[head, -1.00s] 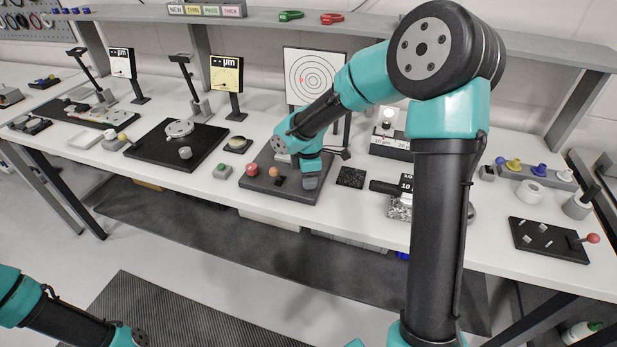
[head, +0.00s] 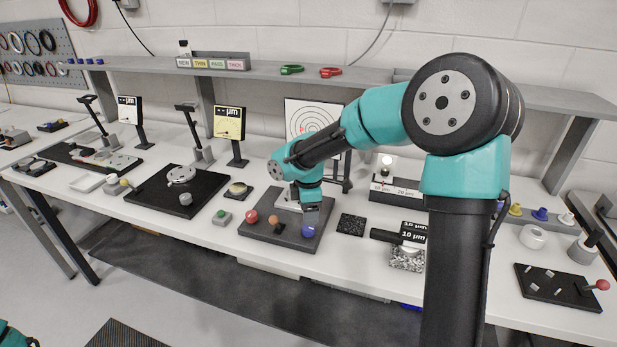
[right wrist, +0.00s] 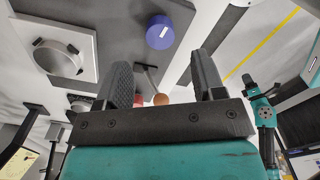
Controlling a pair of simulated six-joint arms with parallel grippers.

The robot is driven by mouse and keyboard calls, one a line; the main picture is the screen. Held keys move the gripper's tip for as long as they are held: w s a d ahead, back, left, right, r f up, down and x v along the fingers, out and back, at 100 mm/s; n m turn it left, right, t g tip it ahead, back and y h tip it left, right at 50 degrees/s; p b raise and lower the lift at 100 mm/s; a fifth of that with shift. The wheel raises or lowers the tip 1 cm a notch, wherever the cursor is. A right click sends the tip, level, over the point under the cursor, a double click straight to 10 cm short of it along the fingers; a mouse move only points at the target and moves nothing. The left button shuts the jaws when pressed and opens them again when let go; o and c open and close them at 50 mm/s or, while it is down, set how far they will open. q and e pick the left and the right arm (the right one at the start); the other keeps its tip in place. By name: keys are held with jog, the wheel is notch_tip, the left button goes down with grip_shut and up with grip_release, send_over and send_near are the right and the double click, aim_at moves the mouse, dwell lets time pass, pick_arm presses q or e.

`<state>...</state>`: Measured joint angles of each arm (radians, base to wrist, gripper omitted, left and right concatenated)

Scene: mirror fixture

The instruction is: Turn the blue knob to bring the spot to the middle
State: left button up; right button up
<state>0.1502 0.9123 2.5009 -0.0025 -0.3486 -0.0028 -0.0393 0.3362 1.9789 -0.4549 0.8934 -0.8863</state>
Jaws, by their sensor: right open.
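The blue knob (head: 308,231) stands at the front right of the dark fixture base (head: 262,232). It also shows in the right wrist view (right wrist: 160,32), with a white mark on its top, beyond my fingertips. My right gripper (head: 312,211) is just above and behind the knob in the head view, apart from it. In the right wrist view its two fingers (right wrist: 164,72) are spread with nothing between their tips.
A red knob (head: 252,216) and an orange-topped lever (head: 275,222) share the base to the left of the blue knob. A green button (head: 222,217) is farther left. A black speckled tile (head: 351,224) and labelled blocks (head: 407,258) lie to the right.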

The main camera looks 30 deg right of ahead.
aim_at(309, 227)
notch_tip(309, 227, up, 11)
jog(key=shift+r, duration=0.2)
dwell(0.5)
